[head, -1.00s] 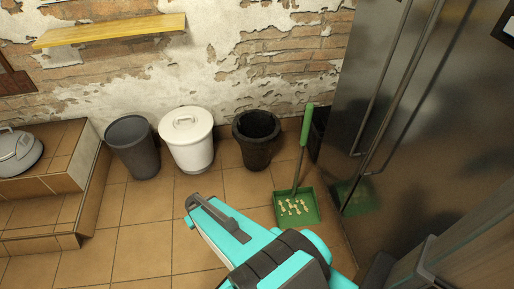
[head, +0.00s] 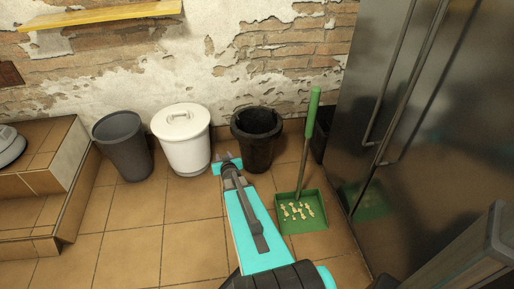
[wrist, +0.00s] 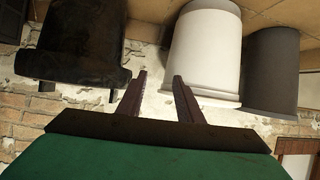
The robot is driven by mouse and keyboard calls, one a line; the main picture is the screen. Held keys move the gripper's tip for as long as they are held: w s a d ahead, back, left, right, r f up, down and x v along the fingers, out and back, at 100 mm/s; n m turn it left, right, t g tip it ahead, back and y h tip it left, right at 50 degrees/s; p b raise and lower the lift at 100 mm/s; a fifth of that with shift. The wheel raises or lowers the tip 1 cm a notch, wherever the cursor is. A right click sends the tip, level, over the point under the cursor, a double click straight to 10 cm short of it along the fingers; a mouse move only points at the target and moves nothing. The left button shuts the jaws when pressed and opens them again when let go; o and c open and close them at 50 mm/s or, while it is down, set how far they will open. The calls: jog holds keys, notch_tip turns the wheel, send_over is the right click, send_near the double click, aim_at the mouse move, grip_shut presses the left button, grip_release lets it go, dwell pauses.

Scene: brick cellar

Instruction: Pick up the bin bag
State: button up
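A black bin (head: 258,150) stands against the wall, right of the white bin. Its dark mouth (head: 258,122) has an uneven rim that looks like a black bin bag lining it, but bag and bin are hard to tell apart. In the wrist view the picture is upside down, and the black bin (wrist: 72,45) is at the upper left. My gripper (head: 227,160) is in front of the gap between the white and black bins. In the wrist view my gripper (wrist: 158,78) has its two fingers apart with nothing between them.
A lidded white bin (head: 183,145) and a grey bin (head: 124,150) stand to the left. A green dustpan (head: 292,222) with bits in it and an upright green handle (head: 312,112) is on the right, beside a steel fridge (head: 440,130). Tiled floor is clear at left front.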

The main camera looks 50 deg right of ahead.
aim_at(238, 122)
jog(key=shift+s+d+r+t+h+b, duration=0.35)
jog(key=shift+d+r+t+b, duration=0.6)
jog(key=shift+d, duration=1.1)
jog(key=shift+s+d+r+t+h+b, duration=0.15)
jog(key=shift+d+r+t+h+b, duration=0.4)
jog(key=shift+d+r+b, duration=1.15)
jog(key=shift+s+d+r+t+h+b, duration=0.3)
jog(key=shift+d+t+h+b, duration=0.35)
jog(key=shift+d, duration=1.8)
jog(key=shift+w, duration=0.15)
jog(key=shift+b+x, duration=1.35)
jog(key=shift+x, duration=2.25)
jog(key=shift+w+d, duration=0.4)
jog(key=shift+w, duration=0.15)
jog(key=shift+f, duration=0.1)
